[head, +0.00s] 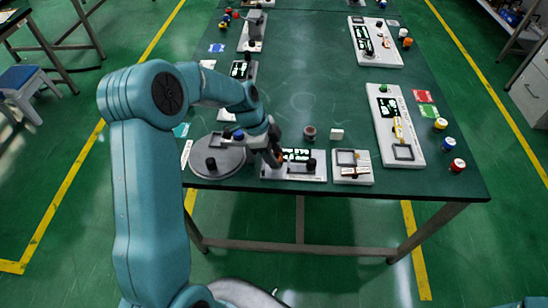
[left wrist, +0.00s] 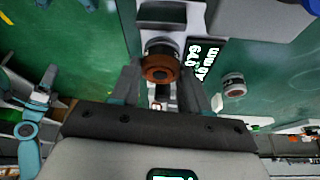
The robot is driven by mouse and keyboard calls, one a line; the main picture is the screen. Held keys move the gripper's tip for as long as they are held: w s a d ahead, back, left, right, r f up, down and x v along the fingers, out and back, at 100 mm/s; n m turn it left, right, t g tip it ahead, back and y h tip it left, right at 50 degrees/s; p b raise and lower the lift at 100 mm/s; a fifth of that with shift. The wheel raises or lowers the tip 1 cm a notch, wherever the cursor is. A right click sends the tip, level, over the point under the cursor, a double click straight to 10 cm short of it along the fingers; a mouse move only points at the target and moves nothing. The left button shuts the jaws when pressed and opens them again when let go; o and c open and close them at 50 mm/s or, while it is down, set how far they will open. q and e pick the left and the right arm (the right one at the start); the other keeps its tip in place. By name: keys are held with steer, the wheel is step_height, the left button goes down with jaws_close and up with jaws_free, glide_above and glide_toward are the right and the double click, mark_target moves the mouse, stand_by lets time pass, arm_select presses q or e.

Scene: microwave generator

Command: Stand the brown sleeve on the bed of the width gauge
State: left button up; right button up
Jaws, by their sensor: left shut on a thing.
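The brown sleeve (left wrist: 160,68) is between the two fingertips of my left gripper (left wrist: 159,82), which is shut on it. In the head view my left gripper (head: 274,157) is at the left end of the width gauge (head: 316,172), a pale block with a lit display (head: 297,155) and a dark knob. The display also shows in the left wrist view (left wrist: 198,62), close beside the sleeve, and reads in mm. A dark round part shows just beyond the sleeve. I cannot tell whether the sleeve touches the gauge bed. My right gripper is not in view.
The table's front edge is near.

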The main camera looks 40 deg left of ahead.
arm_select(q)
step_height(320, 180, down, 3)
steer(key=shift+r, duration=0.15)
steer(key=shift+f, duration=0.2)
steer(key=o, duration=1.1)
steer(key=shift+r, duration=0.1)
